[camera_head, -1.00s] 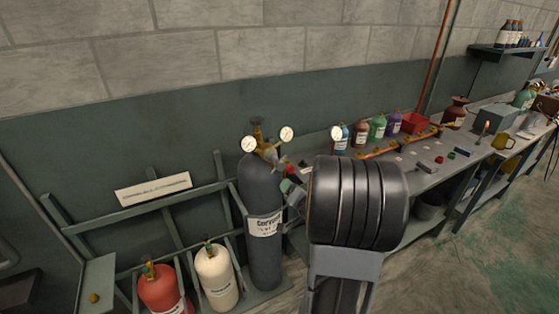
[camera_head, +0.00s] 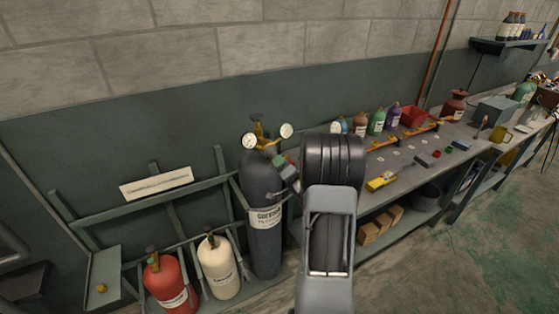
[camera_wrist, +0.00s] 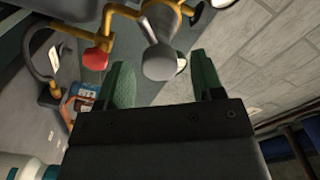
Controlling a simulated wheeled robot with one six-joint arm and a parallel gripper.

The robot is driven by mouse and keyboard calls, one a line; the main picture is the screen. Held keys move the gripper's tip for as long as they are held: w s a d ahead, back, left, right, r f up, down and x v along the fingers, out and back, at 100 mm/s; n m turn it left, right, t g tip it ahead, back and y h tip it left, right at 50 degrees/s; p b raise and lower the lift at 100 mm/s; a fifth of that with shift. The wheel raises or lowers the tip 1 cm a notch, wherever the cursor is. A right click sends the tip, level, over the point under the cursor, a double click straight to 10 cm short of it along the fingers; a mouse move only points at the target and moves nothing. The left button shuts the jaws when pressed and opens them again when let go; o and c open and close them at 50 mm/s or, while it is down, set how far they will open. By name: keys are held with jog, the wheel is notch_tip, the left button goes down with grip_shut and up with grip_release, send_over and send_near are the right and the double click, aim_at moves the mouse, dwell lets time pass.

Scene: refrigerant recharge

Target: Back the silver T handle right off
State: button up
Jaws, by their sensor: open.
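A tall dark grey gas cylinder (camera_head: 262,190) stands in the rack, with a brass regulator (camera_head: 266,142) and two white gauges on top. My gripper (camera_head: 284,166) is beside the cylinder's top, just below the regulator, partly hidden by my arm. In the wrist view my gripper (camera_wrist: 161,60) is open, its two green fingers apart. A silver-grey, round-ended piece (camera_wrist: 158,62) of the regulator shows between the fingertips, with visible gaps on both sides. It may be the silver T handle; I cannot make out a crossbar. A red knob (camera_wrist: 95,59) sits on the brass pipe to the left.
A red cylinder (camera_head: 170,283) and a cream cylinder (camera_head: 219,266) stand left in the rack (camera_head: 150,205). A workbench (camera_head: 410,175) with bottles and a brass manifold is at right. My arm covers its near end. Open floor lies at front right.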

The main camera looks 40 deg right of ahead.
jog(key=shift+w+d, duration=0.15)
jog(key=shift+w, duration=1.05)
jog(key=shift+c, duration=0.3)
